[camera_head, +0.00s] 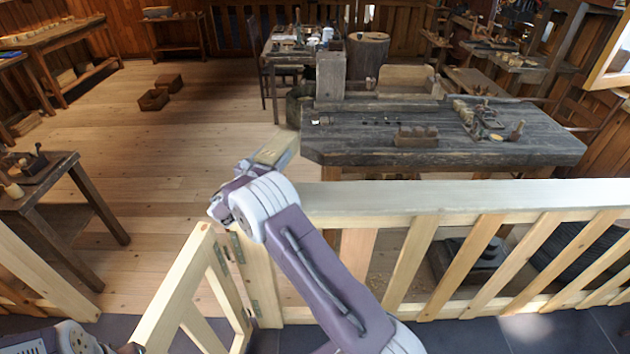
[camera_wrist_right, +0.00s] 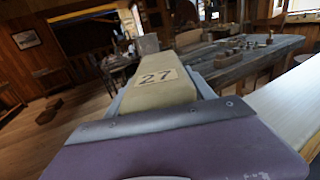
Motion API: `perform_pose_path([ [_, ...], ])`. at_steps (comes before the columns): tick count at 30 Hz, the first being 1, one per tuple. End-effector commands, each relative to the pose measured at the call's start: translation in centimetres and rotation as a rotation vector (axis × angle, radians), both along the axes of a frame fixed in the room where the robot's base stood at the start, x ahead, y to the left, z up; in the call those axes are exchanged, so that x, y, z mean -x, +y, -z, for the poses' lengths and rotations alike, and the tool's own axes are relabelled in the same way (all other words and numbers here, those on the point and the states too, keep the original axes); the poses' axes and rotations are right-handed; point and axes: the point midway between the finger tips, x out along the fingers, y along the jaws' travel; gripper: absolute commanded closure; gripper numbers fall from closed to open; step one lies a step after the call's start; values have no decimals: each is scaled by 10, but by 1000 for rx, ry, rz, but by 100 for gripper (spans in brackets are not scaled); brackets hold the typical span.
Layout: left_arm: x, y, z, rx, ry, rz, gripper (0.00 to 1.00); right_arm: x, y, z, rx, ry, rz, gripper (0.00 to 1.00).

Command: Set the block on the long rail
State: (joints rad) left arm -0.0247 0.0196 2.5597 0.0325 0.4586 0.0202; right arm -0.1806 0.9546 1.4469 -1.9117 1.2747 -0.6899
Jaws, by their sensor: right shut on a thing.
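The block (camera_head: 268,156) is pale wood, and the right wrist view shows it (camera_wrist_right: 160,88) with a tag reading 27 on top. My right gripper (camera_head: 273,153) is shut on it and holds it in the air just left of the long rail's near-left end. The long rail (camera_head: 470,196) is the pale top bar of the fence; it also shows at the right of the right wrist view (camera_wrist_right: 287,105). The block is apart from the rail. My left arm shows only at the bottom left edge, and its finger state is unclear.
A dark workbench (camera_head: 450,145) with tools stands behind the rail. An open wooden gate (camera_head: 195,285) hangs below my right arm. A small table (camera_head: 45,185) stands at the left. The wooden floor (camera_head: 170,150) between is mostly clear.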

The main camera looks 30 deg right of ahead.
Motion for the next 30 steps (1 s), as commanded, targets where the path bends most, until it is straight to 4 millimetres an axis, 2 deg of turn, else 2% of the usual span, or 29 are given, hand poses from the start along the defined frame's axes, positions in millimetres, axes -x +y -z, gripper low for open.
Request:
perform_pose_path([
  [6,0,0,-12,0,0,0,54,55,-23,32,4,5,2,96],
  [10,0,0,-14,0,0,0,54,75,-31,46,3,2,0,96],
  [16,0,0,-14,0,0,0,54,82,-34,53,0,-3,0,96],
  [21,0,0,-16,0,0,0,54,82,-34,82,2,1,0,96],
  [23,0,0,-16,0,0,0,54,82,-34,88,2,-1,0,96],
  [30,0,0,-16,0,0,0,54,81,-33,91,0,-3,0,96],
])
